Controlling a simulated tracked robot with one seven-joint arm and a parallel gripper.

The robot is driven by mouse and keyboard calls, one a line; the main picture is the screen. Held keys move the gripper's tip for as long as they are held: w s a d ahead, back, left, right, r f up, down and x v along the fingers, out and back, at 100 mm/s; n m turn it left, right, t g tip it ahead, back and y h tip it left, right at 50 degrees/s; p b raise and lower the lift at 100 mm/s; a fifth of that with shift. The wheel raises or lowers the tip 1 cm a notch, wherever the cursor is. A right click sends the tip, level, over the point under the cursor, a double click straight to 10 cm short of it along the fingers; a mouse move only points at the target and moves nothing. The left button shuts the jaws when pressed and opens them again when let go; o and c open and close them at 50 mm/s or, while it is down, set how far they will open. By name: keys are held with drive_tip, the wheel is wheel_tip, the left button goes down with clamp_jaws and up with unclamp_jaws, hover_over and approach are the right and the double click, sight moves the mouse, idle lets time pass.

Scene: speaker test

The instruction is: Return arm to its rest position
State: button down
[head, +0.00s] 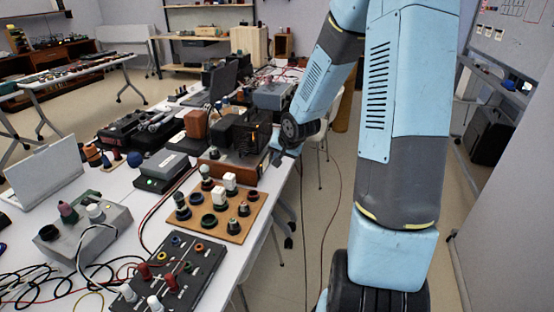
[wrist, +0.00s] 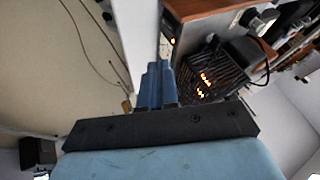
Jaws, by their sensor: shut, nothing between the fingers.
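My light-blue arm fills the right half of the head view and reaches forward to the table's right edge. My gripper (head: 279,158) is at that edge, beside a dark boxy device (head: 247,133) on a wooden base. In the wrist view my gripper (wrist: 157,80) shows its blue fingers together, with nothing between them. The dark device (wrist: 205,78), with orange lit digits, is just right of the fingers there. I cannot tell whether the fingers touch anything.
The white table (head: 109,187) is crowded: a wooden board with knobs (head: 232,229), a black panel with knobs (head: 190,289), a grey box (head: 83,236) and a laptop (head: 42,175). Cables hang to the floor right of the table. A grey panel (head: 505,200) stands at far right.

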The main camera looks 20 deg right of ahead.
drive_tip(key=shift+s+r, duration=0.15)
drive_tip(key=shift+r, duration=0.05)
idle(0.5)
drive_tip(key=s+r+n+h, duration=0.3)
drive_tip(key=s+r, duration=0.9)
drive_tip(key=r, duration=0.4)
drive_tip(key=s+a+r+n, duration=0.1)
drive_tip(key=s+r, duration=0.1)
drive_tip(key=s, duration=0.4)
drive_tip(key=s+a+r+n+g+y, duration=0.1)
drive_tip(key=s+r, duration=0.2)
drive_tip(key=s, duration=0.3)
drive_tip(key=s+a+r, duration=0.1)
drive_tip(key=s+r, duration=0.2)
drive_tip(key=s, duration=0.3)
drive_tip(key=shift+s+a+r+n+y, duration=0.15)
drive_tip(key=shift+s+a+n+y, duration=0.05)
drive_tip(key=shift+n+y, duration=0.2)
